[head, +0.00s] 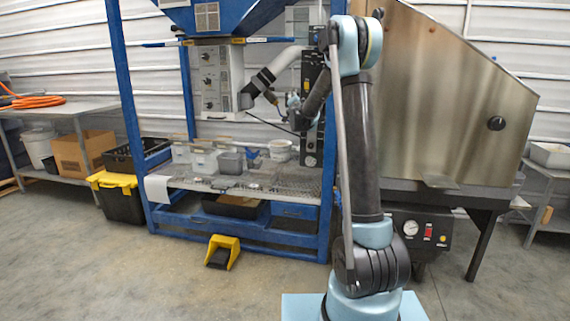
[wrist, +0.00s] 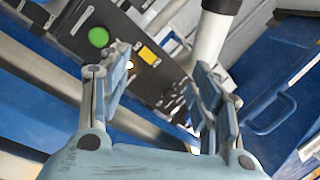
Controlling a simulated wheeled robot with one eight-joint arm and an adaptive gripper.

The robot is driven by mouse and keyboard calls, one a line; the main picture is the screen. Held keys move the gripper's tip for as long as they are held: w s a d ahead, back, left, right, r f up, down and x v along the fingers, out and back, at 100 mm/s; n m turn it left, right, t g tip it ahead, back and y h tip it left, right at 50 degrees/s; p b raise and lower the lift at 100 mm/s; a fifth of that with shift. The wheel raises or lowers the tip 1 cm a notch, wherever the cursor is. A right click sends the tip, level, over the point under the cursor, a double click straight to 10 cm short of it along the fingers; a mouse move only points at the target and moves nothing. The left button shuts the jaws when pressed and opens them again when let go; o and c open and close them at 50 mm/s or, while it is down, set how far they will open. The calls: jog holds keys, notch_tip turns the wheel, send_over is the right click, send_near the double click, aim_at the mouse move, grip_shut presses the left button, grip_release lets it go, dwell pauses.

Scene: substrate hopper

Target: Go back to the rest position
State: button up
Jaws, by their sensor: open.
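My gripper (wrist: 158,80) is open and empty in the wrist view, its two fingers spread apart at left and right. Between and beyond the fingers is a dark panel (wrist: 135,45) with a green round button and a yellow label. In the head view my arm rises at the right of centre and bends forward at the top. My gripper (head: 294,108) is small there, in front of the blue-framed hopper station (head: 132,100), above its work shelf. Its fingers are hard to make out at that size.
A white and black tube (head: 272,72) is close to my gripper. Grey and white tubs (head: 230,162) stand on the mesh shelf (head: 290,182) below. A large metal hood (head: 450,90) is at the right. A yellow pedal (head: 223,252) lies on the floor, with clear floor at front left.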

jog(key=s+f+n+g+y, duration=0.25)
jog(key=s+n, duration=0.25)
jog(key=s, duration=0.8)
jog(key=s+f+n+g+y, duration=0.1)
jog(key=s+n+g+y, duration=0.25)
jog(key=s, duration=0.95)
jog(key=s+d+f+n+g+h, duration=0.1)
jog(key=s+d+f+g+h, duration=0.1)
jog(key=s+f, duration=0.6)
jog(key=s+d+f+n+g+h, duration=0.1)
jog(key=s+d+f+g, duration=0.4)
jog(key=s, duration=1.6)
jog(key=s+d+f+n+g+h, duration=0.1)
jog(key=s+d+f+g, duration=0.3)
jog(key=s+f, duration=0.9)
jog(key=shift+s+d+h, duration=0.8)
jog(key=shift+s+d, duration=0.1)
jog(key=shift+d, duration=0.2)
jog(key=shift+w+f, duration=0.15)
jog(key=shift+w, duration=0.3)
